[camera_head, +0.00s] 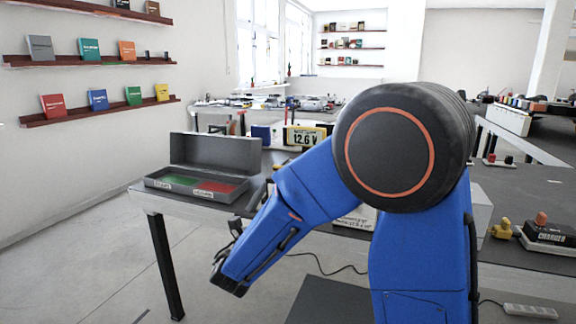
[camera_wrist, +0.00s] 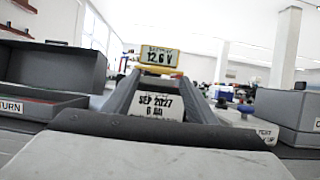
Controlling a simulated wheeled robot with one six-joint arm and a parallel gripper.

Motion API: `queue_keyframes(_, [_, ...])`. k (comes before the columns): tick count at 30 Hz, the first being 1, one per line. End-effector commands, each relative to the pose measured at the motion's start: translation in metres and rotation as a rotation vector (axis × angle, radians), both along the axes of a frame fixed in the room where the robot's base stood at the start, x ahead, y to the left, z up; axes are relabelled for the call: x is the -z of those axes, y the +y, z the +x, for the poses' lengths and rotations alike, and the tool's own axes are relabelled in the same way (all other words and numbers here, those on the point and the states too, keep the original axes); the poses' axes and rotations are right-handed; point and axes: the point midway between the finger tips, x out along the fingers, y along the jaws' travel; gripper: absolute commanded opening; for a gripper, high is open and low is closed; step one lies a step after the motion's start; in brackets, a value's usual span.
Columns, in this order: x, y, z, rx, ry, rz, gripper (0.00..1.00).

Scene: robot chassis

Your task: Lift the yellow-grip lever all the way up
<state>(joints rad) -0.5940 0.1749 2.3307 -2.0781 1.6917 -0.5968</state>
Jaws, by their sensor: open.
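No lever with a yellow grip can be made out for certain. A small yellow object (camera_head: 502,228) stands on the table at the right in the head view, too small to tell whether it is a lever's grip. My gripper (camera_wrist: 160,76) shows in the wrist view with its two dark fingers apart and reaching forward. It is open, and nothing is seen held in it. In the head view my blue arm hides much of the table's middle, and the fingers cannot be made out clearly there.
A grey open case (camera_head: 215,152) with green and red compartments sits on the table's left end. A yellow-framed 12.6 V display (camera_head: 305,137) stands behind my arm. A white card marked SEP 2027 (camera_wrist: 157,104) shows between my fingers. A black charger (camera_head: 550,233) is at the right.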

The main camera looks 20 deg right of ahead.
Motion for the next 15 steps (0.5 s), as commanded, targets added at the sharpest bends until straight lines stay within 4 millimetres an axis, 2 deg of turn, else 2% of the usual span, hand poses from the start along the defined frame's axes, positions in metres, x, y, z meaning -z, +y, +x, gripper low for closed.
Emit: queue_keyframes(15, [-0.034,-0.049,0.066,0.004,-0.001,0.001,0.52])
